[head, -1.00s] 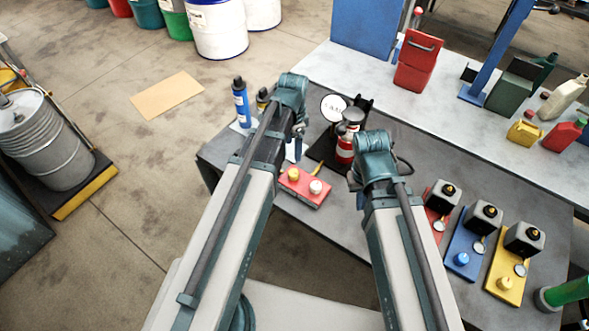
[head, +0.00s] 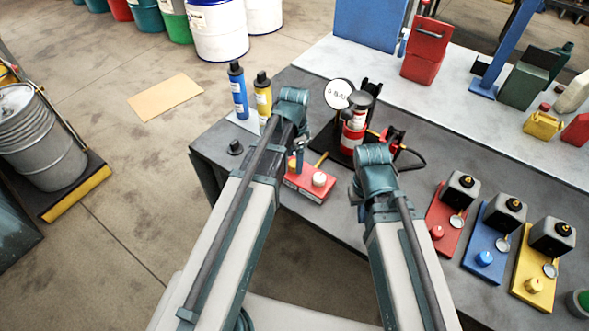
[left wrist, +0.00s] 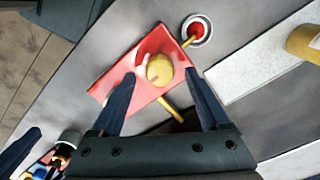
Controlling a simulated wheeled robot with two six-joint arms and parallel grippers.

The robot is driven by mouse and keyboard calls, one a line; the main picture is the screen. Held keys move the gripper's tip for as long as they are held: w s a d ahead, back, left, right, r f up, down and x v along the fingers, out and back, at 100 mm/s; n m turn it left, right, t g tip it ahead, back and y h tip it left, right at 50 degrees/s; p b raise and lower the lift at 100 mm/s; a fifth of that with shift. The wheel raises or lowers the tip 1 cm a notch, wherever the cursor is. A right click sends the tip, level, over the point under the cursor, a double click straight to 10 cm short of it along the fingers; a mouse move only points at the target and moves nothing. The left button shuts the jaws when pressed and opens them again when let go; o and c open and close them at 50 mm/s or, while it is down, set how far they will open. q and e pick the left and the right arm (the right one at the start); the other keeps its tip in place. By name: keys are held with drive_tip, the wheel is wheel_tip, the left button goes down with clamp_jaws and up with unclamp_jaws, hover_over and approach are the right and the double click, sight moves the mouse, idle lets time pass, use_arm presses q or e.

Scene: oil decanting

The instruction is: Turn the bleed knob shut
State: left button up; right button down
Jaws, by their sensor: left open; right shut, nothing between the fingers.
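The bleed knob seems to be the round yellow knob (left wrist: 159,68) on a red block (left wrist: 108,88) in the left wrist view. My left gripper (left wrist: 161,76) is open, with one finger on each side of the knob; contact cannot be told. In the head view the red block (head: 300,192) lies on the dark table, with a pale round cap on its right part. My left gripper (head: 298,160) is over its left end and hides much of the yellow knob. My right gripper (head: 358,198) is right of the block, shut and empty, its fingertips partly hidden.
A red cylinder (head: 353,135) and a round white dial (head: 339,94) stand behind the block. Blue (head: 238,90) and yellow (head: 263,95) bottles stand at the back left. Red, blue (head: 484,258) and yellow plates with knobs lie at the right.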

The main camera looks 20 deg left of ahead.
use_arm(q)
drive_tip(key=shift+f+b, duration=0.5)
drive_tip(key=shift+f, duration=0.45)
clamp_jaws()
